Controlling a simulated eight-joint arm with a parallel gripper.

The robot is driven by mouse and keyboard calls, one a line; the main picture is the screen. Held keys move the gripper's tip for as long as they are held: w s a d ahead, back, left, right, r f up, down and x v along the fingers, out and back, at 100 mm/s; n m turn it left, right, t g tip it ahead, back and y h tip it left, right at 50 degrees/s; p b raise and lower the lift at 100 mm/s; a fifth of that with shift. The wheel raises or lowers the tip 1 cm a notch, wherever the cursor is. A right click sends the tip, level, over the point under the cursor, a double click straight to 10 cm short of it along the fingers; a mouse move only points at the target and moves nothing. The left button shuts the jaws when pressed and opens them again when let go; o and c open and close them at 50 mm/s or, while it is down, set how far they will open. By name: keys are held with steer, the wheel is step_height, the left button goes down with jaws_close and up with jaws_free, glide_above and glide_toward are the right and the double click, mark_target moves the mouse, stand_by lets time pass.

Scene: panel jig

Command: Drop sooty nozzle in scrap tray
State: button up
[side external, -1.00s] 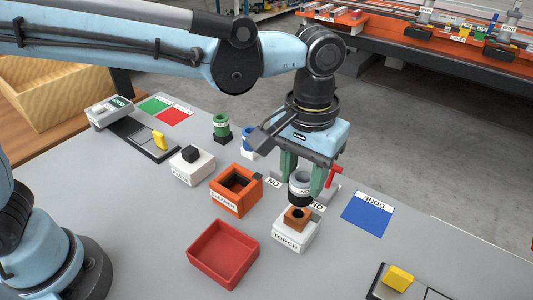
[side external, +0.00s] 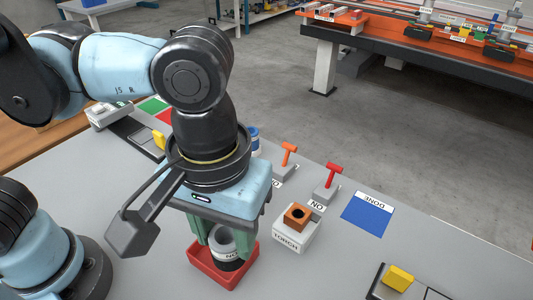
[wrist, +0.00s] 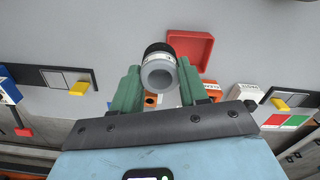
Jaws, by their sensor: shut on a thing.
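The nozzle (side external: 224,243), a grey-white cup with a black sooty end, is held upright between the green fingers of my gripper (side external: 226,238). In the wrist view the nozzle (wrist: 158,72) sits between the two fingers (wrist: 156,86), its black end away from the camera. The red scrap tray (side external: 213,277) lies on the table below the gripper in the side view. In the wrist view the red tray (wrist: 198,44) shows just beyond and right of the nozzle. The gap between nozzle and tray floor is hard to tell.
A white block with an orange socket (side external: 298,217) stands right of the tray. Behind it are an orange lever (side external: 289,152) and a red lever (side external: 333,177). A blue pad (side external: 368,213) lies at the right. My arm hides the blocks behind it.

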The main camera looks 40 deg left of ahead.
steer(key=s+a+n, duration=0.2)
steer(key=s+a, duration=0.1)
steer(key=s, duration=0.4)
steer(key=shift+w+a+f, duration=0.65)
steer(key=shift+w+f, duration=1.2)
steer(key=shift+f, duration=0.1)
steer(key=shift+w+a+f, duration=0.6)
steer(key=shift+w+f, duration=1.25)
steer(key=shift+f, duration=0.15)
steer(key=shift+w+a+f, duration=0.65)
steer(key=shift+w+f, duration=1.2)
steer(key=shift+f, duration=0.1)
steer(key=shift+f, duration=0.1)
steer(key=o, duration=1.2)
steer(key=shift+c, duration=0.2)
